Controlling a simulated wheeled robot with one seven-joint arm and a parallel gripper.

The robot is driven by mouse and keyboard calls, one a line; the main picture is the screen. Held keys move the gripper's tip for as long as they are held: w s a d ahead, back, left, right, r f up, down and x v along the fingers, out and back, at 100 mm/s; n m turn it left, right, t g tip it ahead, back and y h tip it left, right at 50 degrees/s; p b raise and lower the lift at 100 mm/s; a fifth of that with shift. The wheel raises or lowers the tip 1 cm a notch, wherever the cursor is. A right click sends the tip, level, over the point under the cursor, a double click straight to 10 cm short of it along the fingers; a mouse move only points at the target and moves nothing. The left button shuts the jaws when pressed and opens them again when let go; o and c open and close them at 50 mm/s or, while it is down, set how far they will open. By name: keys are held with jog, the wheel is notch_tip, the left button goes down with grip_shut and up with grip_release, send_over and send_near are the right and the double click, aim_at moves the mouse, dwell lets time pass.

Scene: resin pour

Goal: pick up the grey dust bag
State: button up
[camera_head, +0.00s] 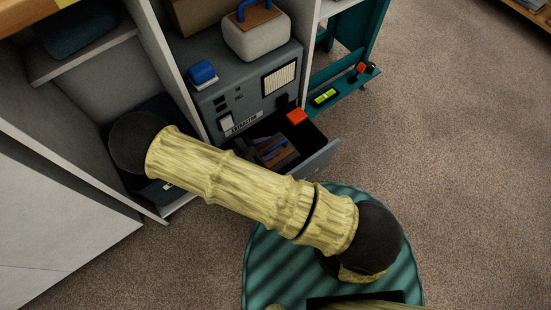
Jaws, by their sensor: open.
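A light grey, rounded, bag-like thing (256,38) with a brown plate and a blue handle on top sits upright on the grey machine (230,100); it looks like the grey dust bag. Nothing is touching its handle. My arm crosses the middle of the view, from the lower right to the left shelf bay.
The machine's drawer (322,158) stands open, holding brown and blue items (276,151), partly behind my arm. A blue-topped item (202,72) and a red block (297,116) are near. A teal stand (345,90) is at right; carpet (460,150) beyond is clear.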

aim_at(278, 144)
jog(key=shift+w+d+f+b, duration=0.3)
jog(key=shift+d+f+b, duration=0.15)
jog(key=shift+b, duration=0.3)
jog(key=b+x, duration=0.2)
jog(key=shift+w+d+f, duration=0.2)
jog(key=shift+w+d, duration=0.05)
jog(key=shift+w+d+b, duration=0.25)
jog(key=shift+d+b, duration=0.15)
jog(key=shift+d, duration=0.05)
grip_shut()
dwell(0.5)
